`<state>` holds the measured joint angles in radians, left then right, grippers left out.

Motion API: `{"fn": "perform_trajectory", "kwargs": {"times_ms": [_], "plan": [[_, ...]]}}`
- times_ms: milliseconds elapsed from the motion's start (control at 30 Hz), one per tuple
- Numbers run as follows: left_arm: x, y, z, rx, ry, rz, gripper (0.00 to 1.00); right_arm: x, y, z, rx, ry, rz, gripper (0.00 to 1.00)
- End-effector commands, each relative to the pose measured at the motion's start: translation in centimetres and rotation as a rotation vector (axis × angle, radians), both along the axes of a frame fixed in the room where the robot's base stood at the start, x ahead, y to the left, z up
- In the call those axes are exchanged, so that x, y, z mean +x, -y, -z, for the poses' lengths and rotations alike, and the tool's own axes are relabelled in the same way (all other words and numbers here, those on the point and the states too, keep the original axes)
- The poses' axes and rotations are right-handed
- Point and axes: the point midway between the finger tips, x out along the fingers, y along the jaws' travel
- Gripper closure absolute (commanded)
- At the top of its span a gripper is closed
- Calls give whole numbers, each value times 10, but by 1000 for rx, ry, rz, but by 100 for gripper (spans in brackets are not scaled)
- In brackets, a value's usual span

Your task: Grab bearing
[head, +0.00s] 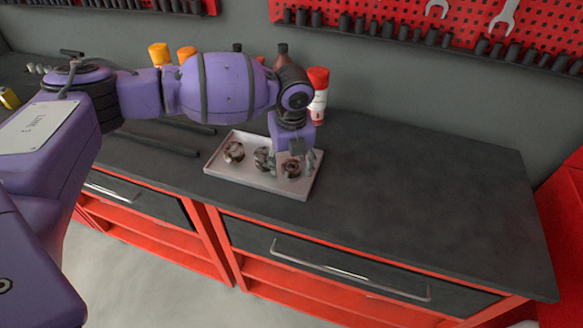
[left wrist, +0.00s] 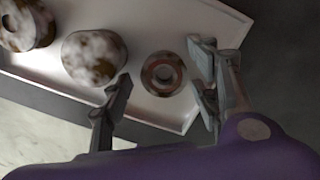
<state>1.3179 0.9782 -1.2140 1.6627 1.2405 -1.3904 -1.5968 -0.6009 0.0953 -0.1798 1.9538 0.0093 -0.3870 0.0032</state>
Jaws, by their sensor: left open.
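A white tray (head: 238,178) on the dark worktop holds three round, brown-and-grey stained metal parts. The ring-shaped bearing (left wrist: 164,74) with a central hole lies at the tray's right end; in the head view the bearing (head: 291,168) shows below my gripper. A rounded part (left wrist: 94,58) lies in the middle and a spool-like part (head: 234,152) at the left. My left gripper (head: 296,166) is open over the right end of the tray. In the left wrist view its fingers (left wrist: 160,100) stand apart either side of the bearing; contact cannot be told. My right gripper is not in view.
Bottles, including a red-and-white one (head: 318,92), stand along the wall behind the tray. Dark rods (head: 155,143) lie left of it. The worktop (head: 430,200) to the right is clear.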

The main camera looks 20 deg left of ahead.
Motion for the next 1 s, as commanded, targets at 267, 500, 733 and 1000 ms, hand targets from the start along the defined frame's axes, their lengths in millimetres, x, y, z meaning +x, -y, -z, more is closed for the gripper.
{"fn": "perform_trajectory", "kwargs": {"times_ms": [267, 500, 733, 1000], "plan": [[0, 0, 0, 0, 1, 0, 53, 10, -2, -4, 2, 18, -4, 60], [0, 0, 0, 0, 1, 0, 85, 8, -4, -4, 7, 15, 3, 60], [1, 0, -1, -1, 3, 0, 94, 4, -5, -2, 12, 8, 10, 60], [2, 1, -13, -2, 5, 0, 94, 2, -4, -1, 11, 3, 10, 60]]}}
